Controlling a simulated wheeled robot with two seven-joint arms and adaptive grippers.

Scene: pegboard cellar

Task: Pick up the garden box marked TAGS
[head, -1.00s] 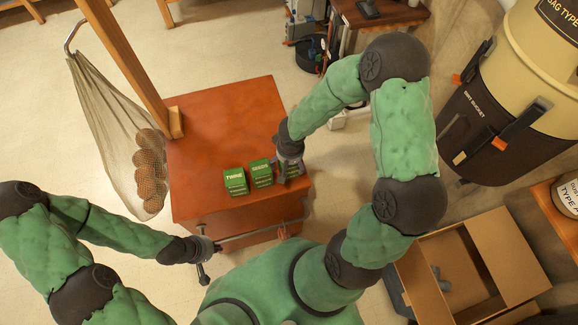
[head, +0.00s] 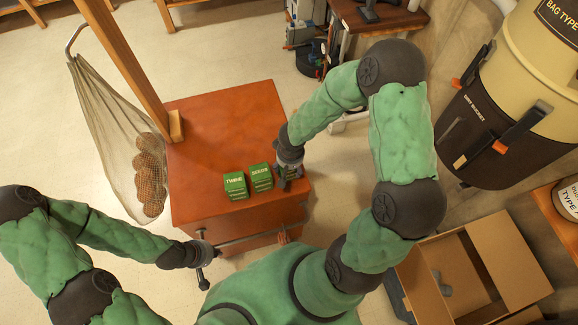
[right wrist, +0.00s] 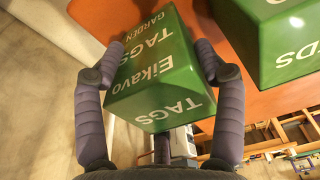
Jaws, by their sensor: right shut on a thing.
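The green garden box marked TAGS (right wrist: 158,75) fills the middle of the right wrist view, with white lettering on its faces. My right gripper (right wrist: 160,62) has a finger against each side of it and is shut on it. In the head view my right gripper (head: 289,172) is at the right front part of the red-brown chest top, mostly hiding the box. I cannot tell whether the box touches the top. My left gripper (head: 207,262) is at the chest's front left, low down; its fingers are too small to judge.
A green SEEDS box (head: 261,177) stands just left of my right gripper, with a TWINE box (head: 235,185) beside it. The chest (head: 225,120) is clear behind them. A wooden post and hanging net (head: 118,140) stand at left. An open carton (head: 475,265) is at lower right.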

